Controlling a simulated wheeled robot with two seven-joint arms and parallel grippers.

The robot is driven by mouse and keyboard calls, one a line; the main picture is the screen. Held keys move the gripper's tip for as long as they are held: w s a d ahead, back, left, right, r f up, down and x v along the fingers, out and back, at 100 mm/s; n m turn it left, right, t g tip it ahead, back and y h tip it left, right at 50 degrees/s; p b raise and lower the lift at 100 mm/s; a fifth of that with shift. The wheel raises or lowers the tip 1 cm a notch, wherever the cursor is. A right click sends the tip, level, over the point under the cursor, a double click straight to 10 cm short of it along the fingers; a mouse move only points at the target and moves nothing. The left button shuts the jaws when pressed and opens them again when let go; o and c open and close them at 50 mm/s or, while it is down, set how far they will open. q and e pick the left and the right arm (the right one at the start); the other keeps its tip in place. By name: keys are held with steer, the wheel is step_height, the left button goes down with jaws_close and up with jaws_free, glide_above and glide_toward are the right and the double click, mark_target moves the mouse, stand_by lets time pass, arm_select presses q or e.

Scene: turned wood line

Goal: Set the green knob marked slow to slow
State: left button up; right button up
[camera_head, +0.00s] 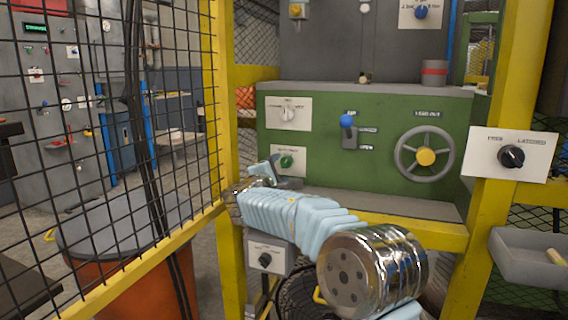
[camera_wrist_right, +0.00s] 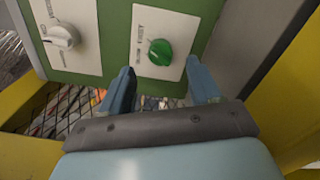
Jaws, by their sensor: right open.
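The green knob (camera_head: 286,161) sits on a white plate (camera_head: 293,151) low on the left of the green machine front. In the right wrist view the green knob (camera_wrist_right: 160,52) is near the top middle, on its white plate (camera_wrist_right: 181,22) with small lettering I cannot read for sure. My right gripper (camera_wrist_right: 158,80) is open, its two blue fingers apart and pointing toward the plate, one on each side of the knob in the picture. Nothing is between the fingertips, and I cannot tell how far the knob is from them. My left gripper is not in view.
A white knob (camera_head: 288,114) is on a plate just above. A blue-tipped lever (camera_head: 347,121) and a grey handwheel (camera_head: 425,154) are to the right. Yellow frame posts (camera_head: 500,150) and a black mesh fence (camera_head: 110,130) border the opening. A black knob (camera_head: 265,259) sits below.

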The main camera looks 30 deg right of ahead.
mark_target(285, 163)
steer(key=x, duration=0.5)
steer(key=shift+w+d+p, duration=0.25)
steer(key=shift+p, duration=0.1)
